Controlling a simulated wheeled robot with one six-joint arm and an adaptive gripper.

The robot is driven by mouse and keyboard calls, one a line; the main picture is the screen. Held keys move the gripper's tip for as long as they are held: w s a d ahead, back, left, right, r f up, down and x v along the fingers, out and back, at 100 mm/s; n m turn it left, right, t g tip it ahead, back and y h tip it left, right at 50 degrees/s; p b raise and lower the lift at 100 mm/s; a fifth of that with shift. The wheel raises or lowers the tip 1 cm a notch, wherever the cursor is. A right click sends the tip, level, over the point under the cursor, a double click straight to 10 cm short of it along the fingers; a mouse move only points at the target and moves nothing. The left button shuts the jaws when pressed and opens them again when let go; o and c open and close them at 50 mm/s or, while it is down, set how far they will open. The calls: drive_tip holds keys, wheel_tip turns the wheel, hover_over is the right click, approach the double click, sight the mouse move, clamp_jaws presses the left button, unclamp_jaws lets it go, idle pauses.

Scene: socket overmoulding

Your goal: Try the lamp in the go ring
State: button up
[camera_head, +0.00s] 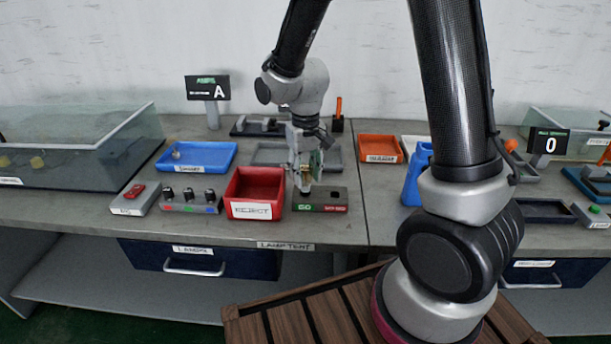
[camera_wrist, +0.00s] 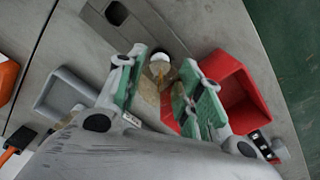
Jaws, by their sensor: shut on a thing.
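My gripper (camera_head: 305,181) is shut on the lamp, above the GO side of the gauge block (camera_head: 335,196). In the wrist view, the pale amber lamp (camera_wrist: 159,70) sits between the green-padded fingers of my gripper (camera_wrist: 166,90). The grey gauge block (camera_wrist: 150,20) lies under the lamp, with one open dark hole away from it. The go ring is mostly hidden behind the lamp; I cannot tell whether the lamp's end is inside it.
The red REJECT bin (camera_head: 242,210) stands close on the left of the block. A grey tray (camera_head: 268,154) lies behind it. A blue tray (camera_head: 212,160), a row of small holders (camera_head: 190,206) and an orange tray (camera_head: 378,154) are further off. The bench front right of the block is clear.

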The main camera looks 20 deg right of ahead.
drive_tip(key=shift+r, duration=0.1)
drive_tip(key=shift+r, duration=3)
